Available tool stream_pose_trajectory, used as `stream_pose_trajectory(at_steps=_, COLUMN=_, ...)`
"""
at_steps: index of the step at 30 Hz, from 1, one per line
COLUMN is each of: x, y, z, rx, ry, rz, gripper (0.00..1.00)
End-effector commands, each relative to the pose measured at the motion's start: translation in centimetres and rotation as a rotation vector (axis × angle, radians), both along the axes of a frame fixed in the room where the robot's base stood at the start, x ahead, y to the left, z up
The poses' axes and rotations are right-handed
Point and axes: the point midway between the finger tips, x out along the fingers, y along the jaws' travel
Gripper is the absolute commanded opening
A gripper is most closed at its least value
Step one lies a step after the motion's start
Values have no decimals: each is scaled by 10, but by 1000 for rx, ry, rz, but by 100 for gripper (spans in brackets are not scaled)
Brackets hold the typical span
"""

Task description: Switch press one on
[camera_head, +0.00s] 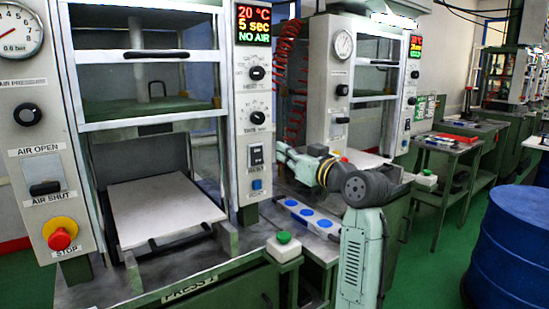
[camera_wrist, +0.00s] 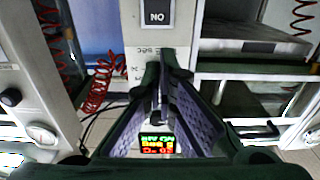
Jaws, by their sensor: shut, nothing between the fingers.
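Press one (camera_head: 188,285) stands at the left in the head view, with a white plate on its lower bed. Its right-hand control column carries a lit display (camera_head: 254,23) reading 20 °C, 5 sec, NO AIR, two black knobs and a dark switch (camera_head: 256,155). The switch also shows at the top of the upside-down wrist view (camera_wrist: 157,17), with the word ON on it; its position is unclear. My gripper (camera_head: 281,151) is shut and empty, just right of the switch in the head view. In the wrist view its fingers (camera_wrist: 163,72) point toward the column below the switch, apparently without contact.
A blue button (camera_head: 257,184) sits below the switch. A green button box (camera_head: 284,246) and a tray with blue discs (camera_head: 308,217) are on the bench. A second press (camera_head: 343,95) with red coiled hoses stands behind my arm. A blue drum (camera_head: 512,245) is at the right.

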Motion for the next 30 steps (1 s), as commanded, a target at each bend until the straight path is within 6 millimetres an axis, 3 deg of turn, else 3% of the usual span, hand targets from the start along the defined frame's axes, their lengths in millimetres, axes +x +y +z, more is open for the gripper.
stream_pose_trajectory(at_steps=6, x=-18, y=-14, z=4, rx=1, ry=-2, rz=-1, gripper=0)
stream_pose_trajectory(at_steps=18, x=-21, y=-16, z=5, rx=1, ry=-1, rz=0, gripper=0)
stream_pose_trajectory(at_steps=20, x=-21, y=-7, z=5, rx=2, ry=-8, rz=5, gripper=0)
stream_pose_trajectory(at_steps=23, x=-21, y=27, z=9, rx=12, ry=-47, rz=20, gripper=0)
stream_pose_trajectory(at_steps=26, x=-30, y=89, z=19, rx=37, ry=-124, rz=51, gripper=0)
stream_pose_trajectory(at_steps=30, x=-68, y=187, z=41, rx=104, ry=-273, rz=112, gripper=0)
